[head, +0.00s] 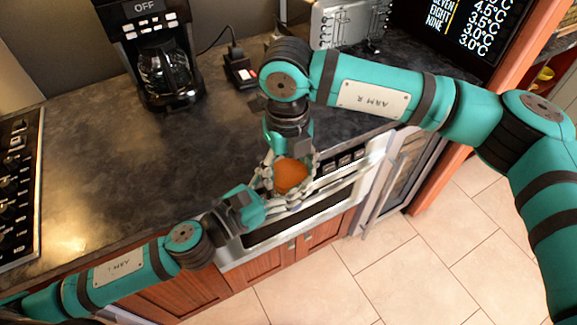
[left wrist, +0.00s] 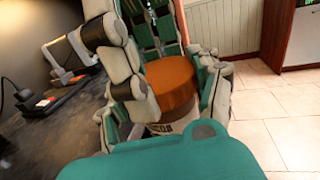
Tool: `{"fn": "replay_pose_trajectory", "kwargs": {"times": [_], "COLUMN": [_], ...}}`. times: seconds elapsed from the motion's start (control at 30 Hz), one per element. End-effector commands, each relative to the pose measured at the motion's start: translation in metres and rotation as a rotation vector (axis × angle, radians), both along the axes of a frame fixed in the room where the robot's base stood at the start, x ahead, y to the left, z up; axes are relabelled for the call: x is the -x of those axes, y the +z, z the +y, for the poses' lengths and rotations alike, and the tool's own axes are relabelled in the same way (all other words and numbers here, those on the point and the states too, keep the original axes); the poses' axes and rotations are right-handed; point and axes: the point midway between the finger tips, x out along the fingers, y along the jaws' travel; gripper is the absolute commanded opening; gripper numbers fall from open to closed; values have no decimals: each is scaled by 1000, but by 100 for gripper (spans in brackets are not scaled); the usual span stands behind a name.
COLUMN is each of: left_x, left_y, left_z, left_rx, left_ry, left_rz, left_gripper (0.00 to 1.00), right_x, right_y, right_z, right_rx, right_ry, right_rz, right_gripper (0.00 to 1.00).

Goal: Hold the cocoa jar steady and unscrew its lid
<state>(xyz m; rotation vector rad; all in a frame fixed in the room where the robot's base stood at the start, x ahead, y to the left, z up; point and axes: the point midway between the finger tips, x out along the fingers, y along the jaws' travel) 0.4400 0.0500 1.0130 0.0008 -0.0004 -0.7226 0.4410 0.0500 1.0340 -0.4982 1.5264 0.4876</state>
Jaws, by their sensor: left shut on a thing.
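The cocoa jar has a wide orange-brown lid (head: 291,176), which is on the jar. In the left wrist view the lid (left wrist: 168,82) sits above a pale jar body (left wrist: 160,128) with part of a dark label showing. My left gripper (head: 284,196) comes in from the left, low, and is shut on the jar body below the lid. My right gripper (head: 291,160) reaches in from the far side, its fingers on both sides of the lid. Whether those fingers press on the lid cannot be told. Fingers hide most of the jar body.
The jar is held near the front edge of the dark counter (head: 110,190), by the steel microwave drawer (head: 300,215). A coffee maker (head: 165,70), a small black device (head: 240,72) and a toaster (head: 345,22) stand farther back. The left counter is clear up to the cooktop (head: 18,185).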

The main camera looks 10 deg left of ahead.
Motion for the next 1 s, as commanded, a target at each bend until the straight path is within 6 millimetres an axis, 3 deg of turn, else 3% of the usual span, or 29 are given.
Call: {"fn": "replay_pose_trajectory", "kwargs": {"times": [0.03, 0.17, 0.33, 0.5, 1.0], "left_x": [0, 0, 0, 0, 0], "left_y": [1, 1, 1, 1, 1], "left_z": [0, 0, 0, 0, 0], "left_rx": [1, 1, 1, 1, 0], "left_ry": [0, 0, 0, -1, 1], "left_rz": [-1, -1, -1, -1, -1], "left_gripper": [0, 0, 0, 0, 0], "right_x": [0, 0, 0, 0, 0], "right_y": [0, 0, 0, 1, 0], "right_z": [0, 0, 0, 0, 0], "right_rx": [1, 1, 0, -3, -2], "right_ry": [0, -1, 79, 357, 338], "right_rz": [-1, -1, 0, 3, 4], "right_gripper": [45, 28, 27, 26, 25]}}
